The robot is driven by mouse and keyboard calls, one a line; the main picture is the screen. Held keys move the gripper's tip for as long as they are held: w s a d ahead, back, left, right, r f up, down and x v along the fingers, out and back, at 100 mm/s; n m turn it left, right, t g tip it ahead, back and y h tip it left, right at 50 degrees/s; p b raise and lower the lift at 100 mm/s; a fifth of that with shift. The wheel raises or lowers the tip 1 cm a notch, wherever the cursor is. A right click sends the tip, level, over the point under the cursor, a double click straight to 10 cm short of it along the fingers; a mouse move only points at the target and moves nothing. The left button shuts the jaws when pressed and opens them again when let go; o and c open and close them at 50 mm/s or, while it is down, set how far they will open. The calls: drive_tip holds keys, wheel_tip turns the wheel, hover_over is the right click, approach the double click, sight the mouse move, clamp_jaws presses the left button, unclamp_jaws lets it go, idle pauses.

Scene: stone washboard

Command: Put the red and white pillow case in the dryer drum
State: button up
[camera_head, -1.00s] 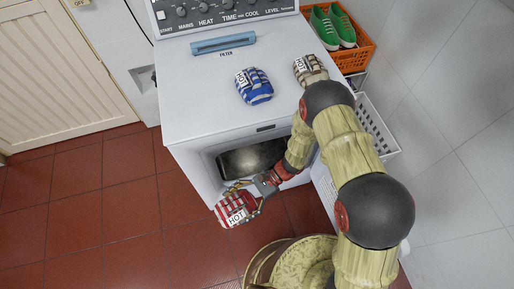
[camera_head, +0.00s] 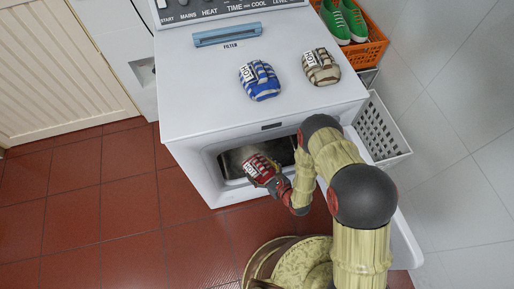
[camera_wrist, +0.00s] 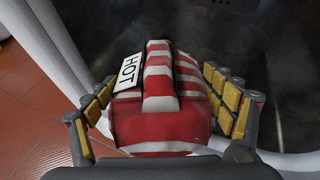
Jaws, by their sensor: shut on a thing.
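The red and white pillow case (camera_head: 260,168) is a small folded striped bundle with a white "HOT" label. My gripper (camera_wrist: 165,98) is shut on it, with yellow-padded fingers on both sides of the bundle in the wrist view, where the pillow case (camera_wrist: 160,121) fills the middle. The dryer (camera_head: 250,85) is white, with its front opening uncovered. The dark metal drum (camera_head: 232,160) shows inside. My gripper holds the pillow case at the opening, in front of the drum. In the wrist view the dark drum (camera_wrist: 240,35) lies beyond the bundle; how deep it is inside cannot be told.
A blue and white bundle (camera_head: 260,82) and a brown and white bundle (camera_head: 321,67) lie on the dryer top. The open door (camera_head: 404,240) is at the right, near a white basket (camera_head: 380,130). An orange crate (camera_head: 368,50) holds green shoes (camera_head: 345,20).

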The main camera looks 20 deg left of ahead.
drive_tip(key=w+a+f+b, duration=0.1)
drive_tip(key=w, duration=0.1)
drive_tip(key=w+a+f+b, duration=0.1)
drive_tip(key=w, duration=0.2)
drive_tip(key=w+a+f+b, duration=0.1)
drive_tip(key=w+f, duration=0.1)
drive_tip(key=shift+w+a, duration=0.15)
drive_tip(key=shift+a, duration=0.25)
drive_tip(key=w+f+b, duration=0.1)
drive_tip(key=w+a+f+b, duration=0.1)
drive_tip(key=w+f, duration=0.1)
drive_tip(key=w+a+f+b, duration=0.1)
drive_tip(key=f, duration=0.1)
drive_tip(key=shift+w+a+f, duration=0.15)
drive_tip(key=shift+w+a, duration=0.05)
drive_tip(key=shift+a, duration=0.05)
drive_tip(key=shift+w+a+f+b, duration=0.1)
drive_tip(key=shift+w+f+b, duration=0.1)
drive_tip(key=shift+f+b, duration=0.1)
wheel_tip(320, 180, down, 3)
drive_tip(key=shift+w+f+b, duration=0.15)
drive_tip(key=shift+f+b, duration=0.05)
drive_tip(key=shift+b, duration=0.95)
drive_tip(key=shift+r, duration=0.1)
drive_tip(key=o, duration=1.2)
drive_tip(key=shift+o, duration=0.2)
